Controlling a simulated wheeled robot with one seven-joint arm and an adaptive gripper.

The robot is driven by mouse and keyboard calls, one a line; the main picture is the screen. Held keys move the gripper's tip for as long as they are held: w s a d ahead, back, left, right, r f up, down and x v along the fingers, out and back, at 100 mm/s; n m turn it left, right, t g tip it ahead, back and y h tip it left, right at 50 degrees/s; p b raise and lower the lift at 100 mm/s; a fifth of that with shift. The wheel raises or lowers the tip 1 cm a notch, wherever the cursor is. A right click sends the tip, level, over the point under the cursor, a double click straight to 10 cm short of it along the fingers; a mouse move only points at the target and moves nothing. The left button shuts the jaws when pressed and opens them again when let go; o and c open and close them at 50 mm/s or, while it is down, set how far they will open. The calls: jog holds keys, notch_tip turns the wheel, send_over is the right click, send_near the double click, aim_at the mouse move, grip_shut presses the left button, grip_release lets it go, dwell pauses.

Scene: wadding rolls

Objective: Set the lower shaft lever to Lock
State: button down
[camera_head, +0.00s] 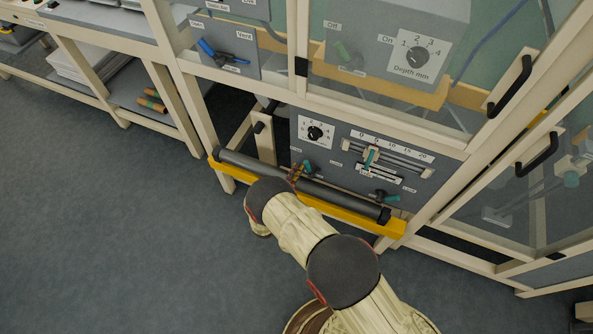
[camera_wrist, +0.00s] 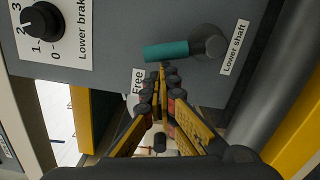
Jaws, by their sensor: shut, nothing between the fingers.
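The lower shaft lever (camera_wrist: 168,50) has a teal handle on a dark round pivot, beside a "Lower shaft" label (camera_wrist: 234,47) in the wrist view. Its handle points left there, towards the lower brake dial. A "Free" label (camera_wrist: 138,82) is just below the handle's end. No Lock label is readable. My gripper (camera_wrist: 164,72) is shut and empty, its fingertips close below the handle; I cannot tell whether they touch it. In the head view, my gripper (camera_head: 297,172) is at the panel's left part, beside the lever (camera_head: 307,165).
The lower brake dial (camera_head: 315,132) is above the lever. A slider scale (camera_head: 380,158) and another teal lever (camera_head: 386,196) are to the right. A dark roller (camera_head: 345,198) and a yellow rail (camera_head: 365,221) run in front of the panel. The floor at left is clear.

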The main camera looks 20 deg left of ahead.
aim_at(308, 165)
jog(key=d+m, duration=0.1)
jog(key=m, duration=0.1)
jog(key=d+r+m, duration=0.2)
jog(key=m, duration=0.1)
jog(key=shift+s+d+m, duration=0.1)
jog(key=shift+d+m, duration=0.2)
jog(key=shift+s+d+f+m+g+b, duration=0.15)
jog(key=shift+d+m+b, duration=0.1)
jog(key=shift+d+m, duration=0.7)
jog(key=shift+d+r+m+g+b, duration=0.1)
jog(key=shift+d+m+g+b, duration=0.1)
jog(key=shift+d+m, duration=0.7)
jog(key=shift+a, duration=0.1)
